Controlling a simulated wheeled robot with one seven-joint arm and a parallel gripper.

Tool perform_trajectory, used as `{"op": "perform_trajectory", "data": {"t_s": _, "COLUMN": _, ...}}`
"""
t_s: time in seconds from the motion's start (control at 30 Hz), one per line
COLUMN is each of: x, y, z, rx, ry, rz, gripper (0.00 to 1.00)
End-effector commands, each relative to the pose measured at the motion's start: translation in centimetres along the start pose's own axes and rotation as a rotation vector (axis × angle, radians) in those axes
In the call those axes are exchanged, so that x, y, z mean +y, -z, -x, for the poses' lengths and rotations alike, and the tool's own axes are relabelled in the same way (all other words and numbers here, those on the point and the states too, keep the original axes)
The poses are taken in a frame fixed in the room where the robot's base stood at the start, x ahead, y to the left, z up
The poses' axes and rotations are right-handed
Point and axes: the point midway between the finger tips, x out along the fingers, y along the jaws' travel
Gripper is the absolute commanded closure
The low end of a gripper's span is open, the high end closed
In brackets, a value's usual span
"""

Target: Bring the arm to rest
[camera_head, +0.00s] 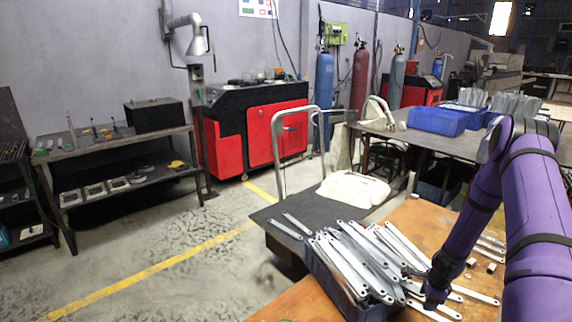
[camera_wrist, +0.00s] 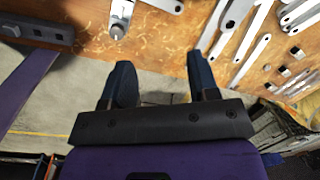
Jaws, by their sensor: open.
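My purple arm (camera_head: 540,220) reaches down from the right side of the head view. It bends sharply at the elbow, and its lower part slopes down to the left. My gripper (camera_head: 432,300) is low beside the heap of galvanized brackets (camera_head: 352,262); its fingers are hard to make out there. In the wrist view my gripper (camera_wrist: 158,62) shows two dark fingers spread apart with nothing between them. Several brackets (camera_wrist: 235,15) lie on the wooden table (camera_wrist: 175,38) beyond the fingertips. The exact gap between the gripper and the brackets cannot be told.
A blue bin (camera_head: 330,285) under the heap holds many brackets. Loose brackets and small metal pieces (camera_head: 491,268) lie on the wooden table near my arm. A grey cart (camera_head: 275,222) with an upright handle adjoins the table. Blue crates (camera_head: 437,121) stand on the table behind.

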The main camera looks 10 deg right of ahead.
Motion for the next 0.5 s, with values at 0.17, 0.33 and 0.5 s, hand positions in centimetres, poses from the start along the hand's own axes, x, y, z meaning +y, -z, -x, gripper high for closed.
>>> {"op": "perform_trajectory", "data": {"t_s": 0.17, "x": -3.1, "y": -3.2, "z": 7.0, "rx": -0.022, "ry": 0.047, "rz": 0.176, "gripper": 0.45}}
{"op": "perform_trajectory", "data": {"t_s": 0.33, "x": -4.7, "y": -6.3, "z": 13.5, "rx": -0.038, "ry": 0.084, "rz": 0.343, "gripper": 0.45}}
{"op": "perform_trajectory", "data": {"t_s": 0.5, "x": -5.2, "y": -9.5, "z": 19.9, "rx": -0.049, "ry": 0.116, "rz": 0.508, "gripper": 0.45}}
